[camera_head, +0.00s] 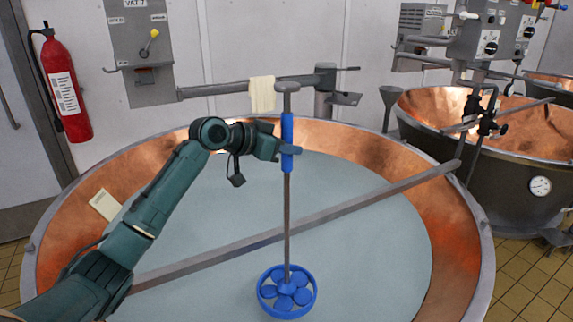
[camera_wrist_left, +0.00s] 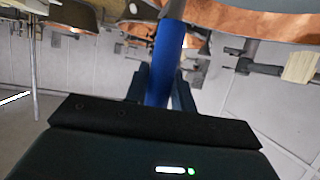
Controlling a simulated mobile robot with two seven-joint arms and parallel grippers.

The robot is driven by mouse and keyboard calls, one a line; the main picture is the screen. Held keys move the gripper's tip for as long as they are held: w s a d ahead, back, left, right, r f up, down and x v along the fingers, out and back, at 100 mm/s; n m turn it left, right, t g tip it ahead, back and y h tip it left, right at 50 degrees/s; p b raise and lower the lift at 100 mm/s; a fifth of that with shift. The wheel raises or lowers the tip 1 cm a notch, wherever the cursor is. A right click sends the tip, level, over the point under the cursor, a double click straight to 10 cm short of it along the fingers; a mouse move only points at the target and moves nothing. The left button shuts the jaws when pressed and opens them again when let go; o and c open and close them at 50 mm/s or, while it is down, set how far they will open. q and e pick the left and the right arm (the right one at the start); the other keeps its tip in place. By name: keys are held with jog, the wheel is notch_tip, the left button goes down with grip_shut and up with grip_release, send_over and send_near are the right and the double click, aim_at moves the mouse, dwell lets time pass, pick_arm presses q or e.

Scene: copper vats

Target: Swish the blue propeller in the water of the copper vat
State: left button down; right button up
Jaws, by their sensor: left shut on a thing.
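The blue propeller (camera_head: 286,293) is a ringed rotor at the low end of a long grey rod, which has a blue grip sleeve near its top. My left gripper (camera_head: 288,150) is shut on the blue sleeve, which also shows between the fingers in the left wrist view (camera_wrist_left: 165,62). The rod hangs nearly upright. The copper vat (camera_head: 455,233) holds pale grey-blue liquid (camera_head: 365,255). The propeller shows whole against the liquid near the front of the vat; I cannot tell whether it touches the surface. My right gripper is not in view.
A grey bar (camera_head: 375,197) crosses the vat, passing close by the rod. A metal arm with a pale cloth (camera_head: 262,95) stands behind the rim. A second copper vat (camera_head: 530,125) is at the right. A fire extinguisher (camera_head: 65,88) hangs at the left.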

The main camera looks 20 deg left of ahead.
aim_at(286, 83)
pick_arm(q)
notch_tip(286, 83, up, 16)
jog(key=shift+r, duration=0.2)
dwell(2.1)
